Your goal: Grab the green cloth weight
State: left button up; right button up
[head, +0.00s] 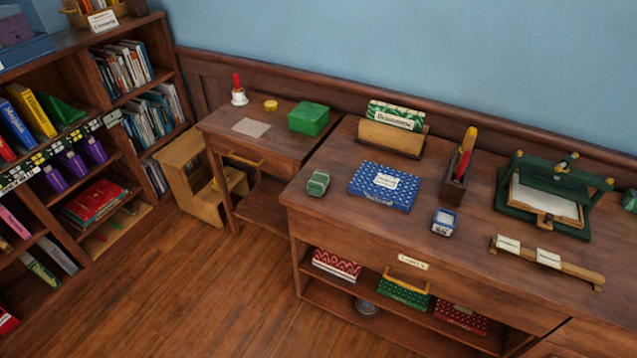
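A small rounded green object (318,183), which looks like the cloth weight, lies near the left front corner of the large wooden desk (330,212). It has a pale mark on its top. Nothing touches it, and it is left of a blue patterned book or box (384,186). Neither of my grippers shows in the head view.
A green box (309,118), a bell (239,95) and a yellow tin (271,105) stand on a lower side table. The desk also holds a card box (391,136), a pen holder (455,182) and a green press (548,195). Open floor (200,290) lies in front.

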aim_at(317, 186)
jog(key=z, duration=0.3)
jog(key=i+j+z, duration=0.15)
jog(key=j+z, duration=0.15)
jog(key=i+j+z, duration=0.15)
jog(key=j+z, duration=0.2)
jog(key=i+j+z, duration=0.1)
jog(key=j+z, duration=0.2)
